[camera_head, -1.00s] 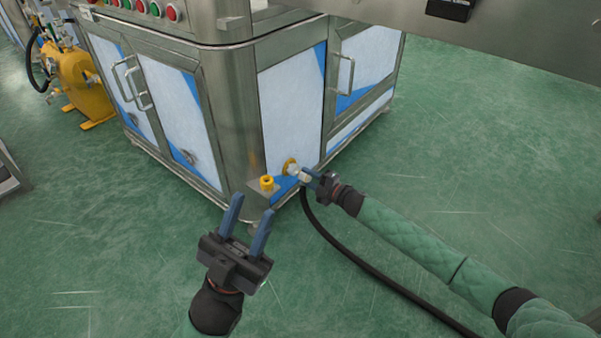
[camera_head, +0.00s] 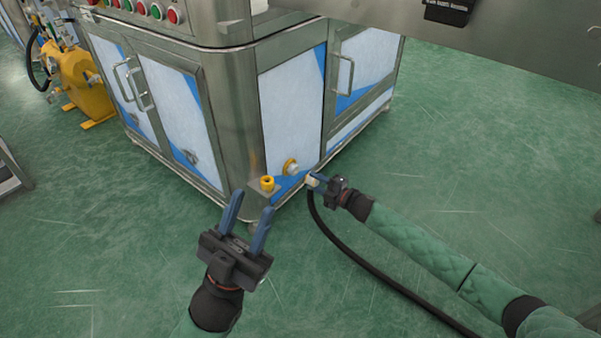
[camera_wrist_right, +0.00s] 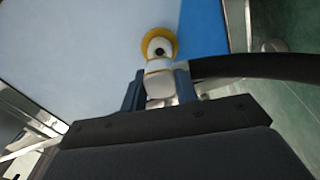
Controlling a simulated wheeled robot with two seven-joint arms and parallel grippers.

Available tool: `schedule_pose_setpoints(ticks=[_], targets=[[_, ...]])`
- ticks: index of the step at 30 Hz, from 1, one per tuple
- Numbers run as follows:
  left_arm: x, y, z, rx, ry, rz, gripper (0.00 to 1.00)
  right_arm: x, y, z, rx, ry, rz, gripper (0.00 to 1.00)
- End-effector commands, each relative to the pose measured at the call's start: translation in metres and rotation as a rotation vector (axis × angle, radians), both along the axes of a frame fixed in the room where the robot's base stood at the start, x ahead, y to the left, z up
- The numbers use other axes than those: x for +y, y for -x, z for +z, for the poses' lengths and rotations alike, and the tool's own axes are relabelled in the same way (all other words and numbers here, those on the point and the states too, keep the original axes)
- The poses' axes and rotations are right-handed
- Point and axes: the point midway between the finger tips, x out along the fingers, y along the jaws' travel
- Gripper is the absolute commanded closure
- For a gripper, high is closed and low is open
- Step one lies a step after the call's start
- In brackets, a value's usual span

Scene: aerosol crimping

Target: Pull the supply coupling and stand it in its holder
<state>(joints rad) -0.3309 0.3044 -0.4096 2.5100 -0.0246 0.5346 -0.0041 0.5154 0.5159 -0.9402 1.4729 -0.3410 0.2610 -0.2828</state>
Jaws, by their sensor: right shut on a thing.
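The supply coupling (camera_head: 313,181) is a pale fitting on the end of a black hose. My right gripper (camera_head: 320,180) is shut on it, and it is apart from the machine's port in the head view. The port (camera_head: 291,168) is a silver stub with a yellow ring on the cabinet's lower panel. In the right wrist view the coupling (camera_wrist_right: 158,79) sits between the blue fingers, and the yellow-ringed port (camera_wrist_right: 158,43) shows just beyond it. The yellow holder (camera_head: 267,184) stands on a small bracket at the cabinet corner, its top free. My left gripper (camera_head: 246,222) is open and empty.
The black hose (camera_head: 370,267) trails from the coupling along the floor to the lower right. The steel cabinet (camera_head: 236,120) with door handles fills the middle. A yellow machine (camera_head: 88,90) stands at the far left. The green floor at right is mostly clear.

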Motion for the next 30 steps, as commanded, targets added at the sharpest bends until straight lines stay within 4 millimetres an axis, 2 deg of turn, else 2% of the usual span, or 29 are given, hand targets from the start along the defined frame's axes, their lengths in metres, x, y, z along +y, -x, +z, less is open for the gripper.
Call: schedule_pose_setpoints(ticks=[9,20,25,30], targets=[[0.000,0.000,0.004,0.000,0.000,0.000,0.63,-0.008,0.006,0.000,0.000,0.002,-0.001,1.00],[0.000,0.000,0.005,-0.001,0.002,0.000,0.63,-0.008,0.006,0.002,0.000,0.001,-0.003,1.00],[-0.001,0.003,0.019,-0.025,0.024,-0.003,0.63,-0.010,0.008,0.018,0.010,0.013,-0.048,1.00],[-0.004,0.011,0.046,-0.077,0.074,-0.009,0.63,-0.017,0.012,0.053,0.034,0.044,-0.160,1.00]])
